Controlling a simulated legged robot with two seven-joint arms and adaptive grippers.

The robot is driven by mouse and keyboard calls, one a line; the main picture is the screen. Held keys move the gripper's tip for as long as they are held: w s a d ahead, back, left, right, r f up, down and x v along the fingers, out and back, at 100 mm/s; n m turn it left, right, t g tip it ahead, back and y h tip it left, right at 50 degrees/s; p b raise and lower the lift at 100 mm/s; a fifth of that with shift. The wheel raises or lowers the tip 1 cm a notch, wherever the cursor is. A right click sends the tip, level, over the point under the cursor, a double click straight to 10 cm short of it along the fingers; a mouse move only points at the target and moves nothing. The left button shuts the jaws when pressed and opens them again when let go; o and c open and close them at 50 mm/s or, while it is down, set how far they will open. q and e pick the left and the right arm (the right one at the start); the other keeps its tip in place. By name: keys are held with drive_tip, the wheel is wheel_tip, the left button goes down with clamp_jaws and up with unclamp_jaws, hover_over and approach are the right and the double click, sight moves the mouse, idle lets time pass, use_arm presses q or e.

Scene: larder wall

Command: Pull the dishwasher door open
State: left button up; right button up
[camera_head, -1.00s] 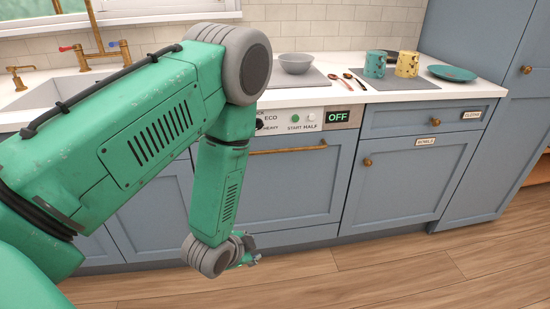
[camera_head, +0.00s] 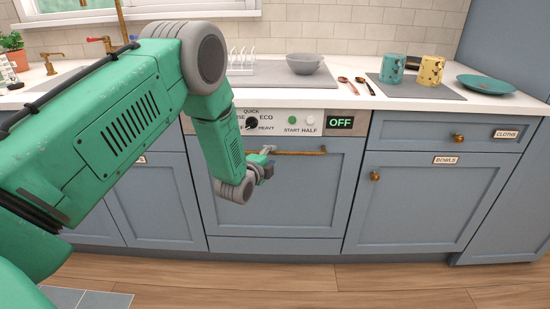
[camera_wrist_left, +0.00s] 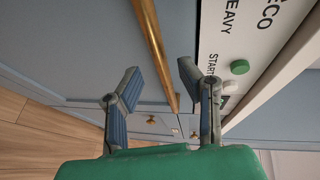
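The dishwasher door (camera_head: 300,195) is a blue-grey panel and is shut. Its brass bar handle (camera_head: 305,152) runs across the top of the door, under the control panel (camera_head: 285,122), whose display reads OFF. My left gripper (camera_head: 267,159) is at the left part of the handle and partly hidden by my wrist. In the left wrist view, my left gripper (camera_wrist_left: 160,76) is open, with the brass bar (camera_wrist_left: 152,35) lying between its two fingers in the picture. A gap shows on both sides of the bar. My right gripper is in neither view.
The white counter (camera_head: 440,101) above holds a grey bowl (camera_head: 305,63), spoons, two mugs (camera_head: 431,70) and a teal plate (camera_head: 487,85). A cabinet labelled BOWLS (camera_head: 420,205) adjoins on the right. The wooden floor (camera_head: 380,280) before the door is clear.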

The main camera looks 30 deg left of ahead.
sight(276, 154)
use_arm(q)
drive_tip(key=w, duration=0.3)
drive_tip(key=shift+d+f+b, duration=0.15)
drive_tip(key=shift+b, duration=0.15)
drive_tip(key=shift+w, duration=0.1)
drive_tip(key=shift+a+f, duration=0.2)
drive_tip(key=shift+a, duration=0.35)
drive_tip(key=c, duration=0.6)
drive_tip(key=shift+d, duration=0.1)
clamp_jaws()
drive_tip(key=shift+d+r, duration=0.1)
drive_tip(key=shift+d, duration=0.1)
